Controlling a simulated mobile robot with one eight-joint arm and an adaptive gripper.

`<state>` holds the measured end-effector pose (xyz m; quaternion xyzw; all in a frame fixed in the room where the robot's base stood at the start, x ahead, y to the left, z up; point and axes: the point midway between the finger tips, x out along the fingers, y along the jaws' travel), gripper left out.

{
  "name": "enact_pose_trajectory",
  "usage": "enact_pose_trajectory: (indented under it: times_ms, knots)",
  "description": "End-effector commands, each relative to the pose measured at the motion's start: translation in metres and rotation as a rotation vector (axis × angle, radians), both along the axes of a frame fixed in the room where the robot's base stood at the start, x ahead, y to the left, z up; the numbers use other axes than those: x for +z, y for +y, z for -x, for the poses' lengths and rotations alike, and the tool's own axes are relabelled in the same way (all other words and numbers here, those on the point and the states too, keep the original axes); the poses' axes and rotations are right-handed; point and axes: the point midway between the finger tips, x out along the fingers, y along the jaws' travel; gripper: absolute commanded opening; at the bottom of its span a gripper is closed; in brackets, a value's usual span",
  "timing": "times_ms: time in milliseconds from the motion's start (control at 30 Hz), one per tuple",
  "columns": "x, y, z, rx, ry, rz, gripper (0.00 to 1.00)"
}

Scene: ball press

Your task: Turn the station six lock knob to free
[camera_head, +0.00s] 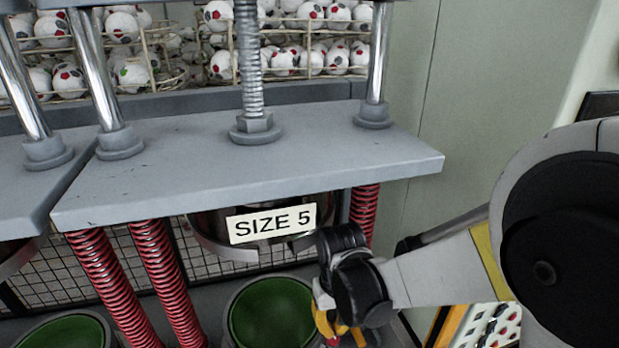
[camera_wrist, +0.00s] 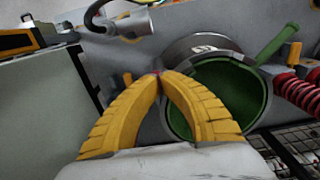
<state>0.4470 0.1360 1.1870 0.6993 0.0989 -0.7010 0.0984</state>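My gripper shows in the wrist view (camera_wrist: 157,76) with its two yellow ridged fingers curving together until the tips meet. A small reddish speck shows right at the tips; I cannot tell whether it is a knob or whether anything is held. In the head view my gripper (camera_head: 335,325) is partly hidden by my wrist, low beside a green round cup (camera_head: 272,312) under the plate marked SIZE 5 (camera_head: 272,222). The same kind of green cup (camera_wrist: 232,95) shows right behind the fingers in the wrist view. No lock knob or station six label can be made out.
A grey press plate (camera_head: 250,165) with steel rods spans the head view. Red springs (camera_head: 112,285) stand below it, and more (camera_wrist: 298,90) lie right of the cup. Small orange pieces (camera_wrist: 127,79) sit near the fingers. Baskets of balls (camera_head: 280,50) are behind.

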Motion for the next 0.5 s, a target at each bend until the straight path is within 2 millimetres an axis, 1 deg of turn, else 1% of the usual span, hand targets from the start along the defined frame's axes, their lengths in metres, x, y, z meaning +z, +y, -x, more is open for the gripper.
enact_pose_trajectory:
  times_ms: [167, 267, 500]
  knots:
    - [-0.006, 0.000, 0.000, 0.000, 0.000, 0.000, 0.00]
    - [-0.014, 0.000, 0.000, 0.000, 0.000, 0.000, 0.00]
    - [-0.046, 0.000, 0.000, 0.000, 0.000, 0.000, 0.00]
